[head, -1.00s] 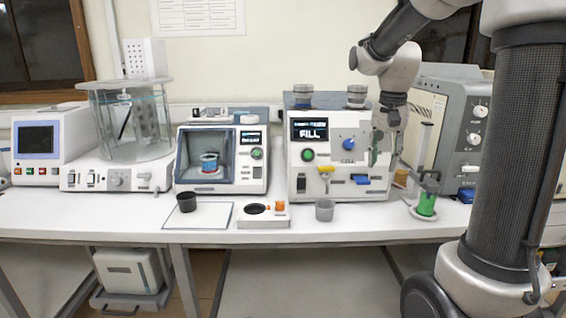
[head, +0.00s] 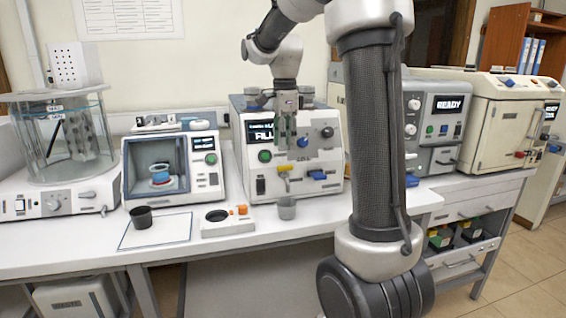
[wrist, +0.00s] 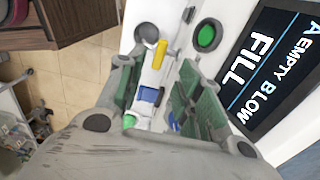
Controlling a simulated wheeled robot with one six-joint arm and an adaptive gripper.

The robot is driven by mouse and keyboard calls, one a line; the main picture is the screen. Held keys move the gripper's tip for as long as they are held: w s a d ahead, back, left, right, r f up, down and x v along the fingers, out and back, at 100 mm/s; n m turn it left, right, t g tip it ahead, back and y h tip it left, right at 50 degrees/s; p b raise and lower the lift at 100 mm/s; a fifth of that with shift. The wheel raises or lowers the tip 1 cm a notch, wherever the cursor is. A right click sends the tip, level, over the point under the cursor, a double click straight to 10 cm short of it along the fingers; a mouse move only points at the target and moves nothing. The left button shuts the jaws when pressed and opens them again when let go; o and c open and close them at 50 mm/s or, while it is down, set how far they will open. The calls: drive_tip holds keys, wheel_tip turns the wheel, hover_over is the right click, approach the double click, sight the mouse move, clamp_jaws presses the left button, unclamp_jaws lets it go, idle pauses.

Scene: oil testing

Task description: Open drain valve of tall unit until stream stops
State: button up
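The tall white unit (head: 318,125) stands on the bench at centre, its screen (head: 263,131) reading "FILL". A yellow handle (head: 284,169) sticks out low on its front; I take it for the drain valve. It shows lengthwise in the wrist view (wrist: 159,53). A grey cup (head: 286,208) stands on the bench below it and shows in the wrist view (wrist: 147,34). I cannot make out a stream. My gripper (head: 287,140) points down in front of the unit, above the yellow handle. Its green-padded fingers are apart in the wrist view (wrist: 157,85), with nothing clearly between them.
A blue handle (head: 319,175) sits right of the yellow one, and a green button (head: 264,156) to its left. A windowed unit (head: 172,170), a black cup (head: 141,217) and a small white block (head: 228,221) are to the left. My arm covers the bench at right.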

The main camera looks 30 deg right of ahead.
sight(285, 166)
wheel_tip(285, 166, down, 7)
drive_tip(key=shift+r, duration=0.1)
idle(0.3)
clamp_jaws()
